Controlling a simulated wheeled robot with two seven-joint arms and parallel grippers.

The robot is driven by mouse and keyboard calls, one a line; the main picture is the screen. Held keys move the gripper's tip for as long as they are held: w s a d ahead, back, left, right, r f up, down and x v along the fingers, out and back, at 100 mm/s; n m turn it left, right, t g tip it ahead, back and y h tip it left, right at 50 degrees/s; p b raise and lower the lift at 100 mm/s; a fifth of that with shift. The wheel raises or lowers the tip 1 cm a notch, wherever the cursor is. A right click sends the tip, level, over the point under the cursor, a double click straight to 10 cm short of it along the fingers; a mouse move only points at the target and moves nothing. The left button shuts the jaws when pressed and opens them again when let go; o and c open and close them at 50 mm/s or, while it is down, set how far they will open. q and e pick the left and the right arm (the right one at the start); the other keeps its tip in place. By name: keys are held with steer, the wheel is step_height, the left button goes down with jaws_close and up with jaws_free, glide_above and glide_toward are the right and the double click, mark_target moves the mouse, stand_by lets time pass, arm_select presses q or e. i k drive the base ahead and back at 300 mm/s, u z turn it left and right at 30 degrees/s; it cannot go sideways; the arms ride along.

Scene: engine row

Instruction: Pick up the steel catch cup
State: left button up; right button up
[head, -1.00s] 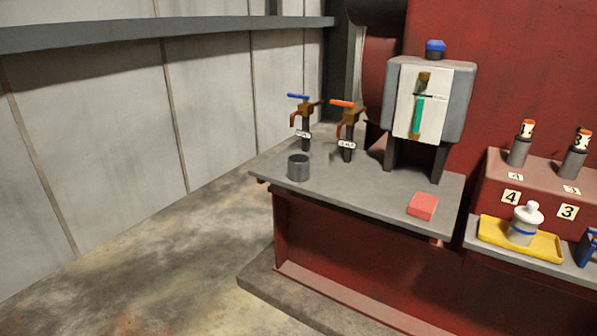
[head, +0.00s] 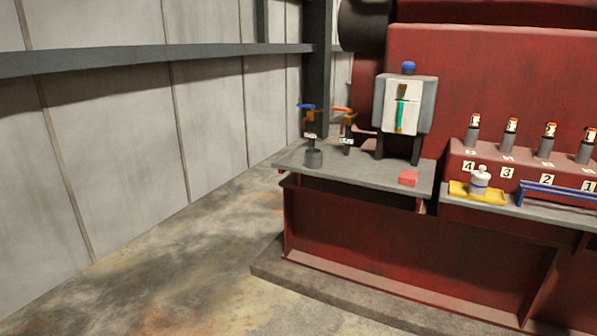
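Whether the cup touches the blue tap's post cannot be told from this view. Neither of my grippers shows in the head view.
A grey tank with a sight gauge (head: 403,105) stands behind a red block (head: 408,178) on the shelf. Right are a yellow tray (head: 459,190) with a white-topped bottle (head: 480,181), a blue rack (head: 555,192) and numbered cylinders. The concrete floor (head: 190,270) in front is clear.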

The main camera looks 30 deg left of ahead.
mark_target(312, 155)
steer(key=u, duration=0.8)
steer(key=i, duration=0.55)
steer(key=u, duration=1.05)
steer(key=i, duration=1.25)
steer(key=z, duration=0.7)
steer(key=i, duration=1)
steer(key=z, duration=1)
